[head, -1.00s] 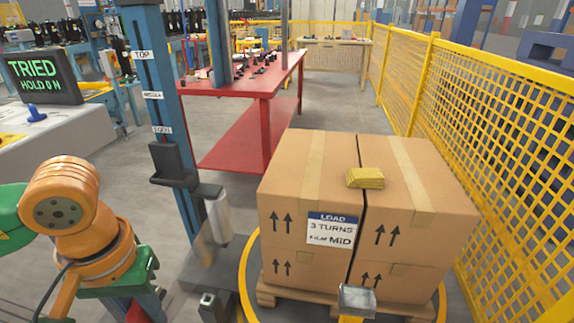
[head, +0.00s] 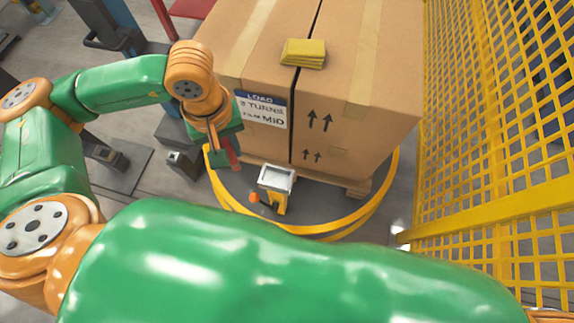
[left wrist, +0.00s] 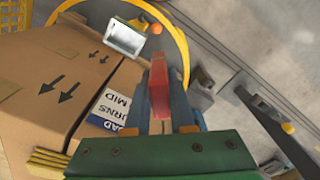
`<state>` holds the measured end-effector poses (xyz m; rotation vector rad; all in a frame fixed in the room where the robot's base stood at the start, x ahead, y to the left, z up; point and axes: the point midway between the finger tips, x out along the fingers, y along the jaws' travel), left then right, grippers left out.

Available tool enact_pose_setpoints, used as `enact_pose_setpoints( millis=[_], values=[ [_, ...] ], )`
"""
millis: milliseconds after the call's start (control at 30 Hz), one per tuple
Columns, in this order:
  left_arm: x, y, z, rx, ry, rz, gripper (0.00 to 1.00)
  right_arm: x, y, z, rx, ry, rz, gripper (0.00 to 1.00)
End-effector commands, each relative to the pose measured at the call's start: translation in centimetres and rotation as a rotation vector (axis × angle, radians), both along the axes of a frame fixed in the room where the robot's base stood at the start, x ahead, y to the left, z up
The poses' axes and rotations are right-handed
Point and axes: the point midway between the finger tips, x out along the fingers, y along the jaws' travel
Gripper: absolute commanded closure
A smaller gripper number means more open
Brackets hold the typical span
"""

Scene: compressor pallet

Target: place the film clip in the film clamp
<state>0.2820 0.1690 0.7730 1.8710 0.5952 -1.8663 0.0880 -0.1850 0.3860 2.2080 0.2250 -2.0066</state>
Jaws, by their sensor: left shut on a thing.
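My left gripper (head: 230,158) is shut on a red piece, which I take to be the film clip (head: 233,152). The clip also shows in the left wrist view (left wrist: 158,90), upright between the two blue fingers. The gripper hangs in front of the boxes' lower left part. A yellow post with a silver-grey top, likely the film clamp (head: 277,179), stands at the turntable's front edge, to the right of the gripper and apart from it. It also shows in the left wrist view (left wrist: 124,38). My right gripper is out of view.
Tall cardboard boxes (head: 350,75) stand on a pallet on the yellow-rimmed turntable (head: 330,226). A yellow pad (head: 304,53) lies on top. A small orange ball (head: 254,197) is left of the post. A yellow mesh fence (head: 480,130) closes off the right.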

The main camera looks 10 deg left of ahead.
Motion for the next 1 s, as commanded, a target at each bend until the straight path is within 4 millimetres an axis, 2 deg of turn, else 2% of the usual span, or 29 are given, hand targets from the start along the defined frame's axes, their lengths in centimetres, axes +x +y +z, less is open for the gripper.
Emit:
enact_pose_setpoints(
  millis=[33, 200, 400, 467, 600, 700, 800, 833, 867, 967, 1000],
  values=[
    [-0.9, 0.3, 0.2, 0.000, 0.011, 0.062, 1.00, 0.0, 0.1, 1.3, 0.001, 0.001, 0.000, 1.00],
    [-3.4, 1.7, -0.9, 0.003, 0.009, 0.329, 1.00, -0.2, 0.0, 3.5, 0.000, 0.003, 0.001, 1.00],
    [-5.2, 3.1, -1.6, 0.002, 0.002, 0.506, 1.00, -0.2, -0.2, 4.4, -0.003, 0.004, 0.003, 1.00],
    [-5.1, 3.0, -2.2, -0.003, 0.000, 0.524, 1.00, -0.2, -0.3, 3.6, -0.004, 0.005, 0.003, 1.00],
    [-4.1, 1.8, -4.3, -0.015, -0.005, 0.538, 1.00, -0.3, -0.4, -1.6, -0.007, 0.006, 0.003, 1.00],
    [-3.6, 1.1, -4.8, -0.008, -0.010, 0.523, 1.00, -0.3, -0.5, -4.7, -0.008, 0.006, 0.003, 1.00],
    [-2.3, -0.8, -5.6, -0.010, -0.007, 0.520, 1.00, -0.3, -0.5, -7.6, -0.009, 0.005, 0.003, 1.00],
    [-1.9, -1.5, -4.6, -0.007, 0.004, 0.524, 1.00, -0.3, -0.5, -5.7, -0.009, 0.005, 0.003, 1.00],
    [-1.4, -2.1, -4.7, -0.004, 0.006, 0.524, 1.00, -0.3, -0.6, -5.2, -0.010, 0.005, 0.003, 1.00],
    [0.3, -4.5, -6.1, -0.001, 0.007, 0.525, 1.00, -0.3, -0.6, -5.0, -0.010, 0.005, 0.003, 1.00],
    [0.8, -5.0, -7.5, 0.000, 0.010, 0.528, 1.00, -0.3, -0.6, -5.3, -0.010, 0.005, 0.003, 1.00]
  ],
)
